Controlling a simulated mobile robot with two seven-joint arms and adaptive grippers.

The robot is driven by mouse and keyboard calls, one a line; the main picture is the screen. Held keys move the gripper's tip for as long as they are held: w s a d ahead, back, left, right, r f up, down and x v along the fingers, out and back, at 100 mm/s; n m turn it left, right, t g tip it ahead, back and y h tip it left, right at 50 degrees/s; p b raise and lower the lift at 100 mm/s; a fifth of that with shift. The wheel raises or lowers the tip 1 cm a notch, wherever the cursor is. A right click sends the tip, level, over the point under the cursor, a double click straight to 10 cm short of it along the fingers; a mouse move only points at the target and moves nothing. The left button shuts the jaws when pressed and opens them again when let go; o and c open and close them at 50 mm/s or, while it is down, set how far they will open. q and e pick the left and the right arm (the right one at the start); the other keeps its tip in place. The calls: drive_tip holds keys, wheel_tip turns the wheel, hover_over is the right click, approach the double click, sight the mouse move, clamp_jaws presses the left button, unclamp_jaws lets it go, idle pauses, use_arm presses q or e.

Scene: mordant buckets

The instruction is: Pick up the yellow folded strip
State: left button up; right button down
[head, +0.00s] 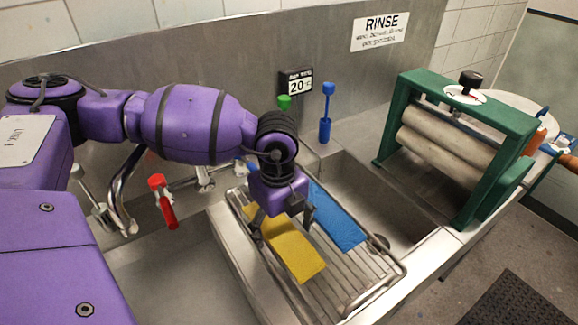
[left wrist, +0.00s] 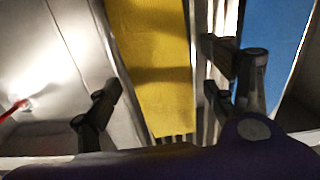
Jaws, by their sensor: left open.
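The yellow folded strip (head: 292,252) lies on a metal wire rack over the sink, with its near end toward the camera. My left gripper (head: 283,216) is above the strip's far part and hides some of it. In the left wrist view, the yellow strip (left wrist: 152,70) runs between the two open dark fingers of my left gripper (left wrist: 160,95), one on each side. I see no grip on it; how far the fingertips are above the rack is hard to tell. My right gripper is not in view.
A blue folded strip (head: 338,220) lies on the rack (head: 345,275) just right of the yellow one, close to a finger. A green-framed roller wringer (head: 455,140) stands right. The steel back wall (head: 230,75) is behind my arm.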

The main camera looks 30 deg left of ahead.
use_arm(q)
drive_tip(key=shift+c, duration=0.6)
drive_tip(key=c, duration=1.1)
drive_tip(key=shift+c, duration=0.5)
drive_tip(key=shift+w+r, duration=0.1)
